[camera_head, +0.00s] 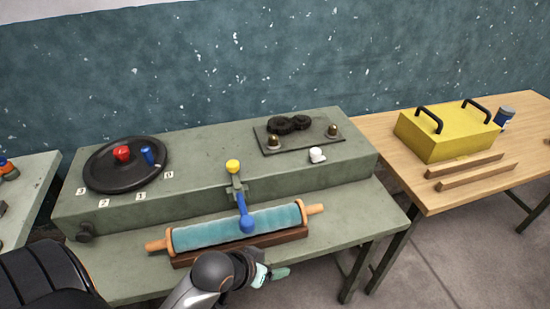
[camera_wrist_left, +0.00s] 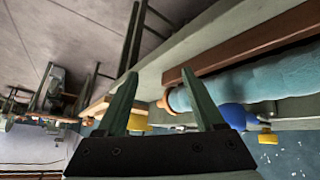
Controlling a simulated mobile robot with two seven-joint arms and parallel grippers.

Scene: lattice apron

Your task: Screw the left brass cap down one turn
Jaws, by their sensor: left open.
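The left brass cap (camera_head: 274,143) stands on a dark plate (camera_head: 300,141) on top of the green-grey housing. A second brass cap (camera_head: 332,131) stands at the plate's right end. My left gripper (camera_head: 274,274) is low in front of the bench, in front of the roller and well apart from the caps. In the left wrist view its two fingers (camera_wrist_left: 158,75) are spread with nothing between them. The caps cannot be made out in that view. My right gripper is not in view.
A black dial (camera_head: 112,172) is left; a yellow box (camera_head: 447,133) is right.

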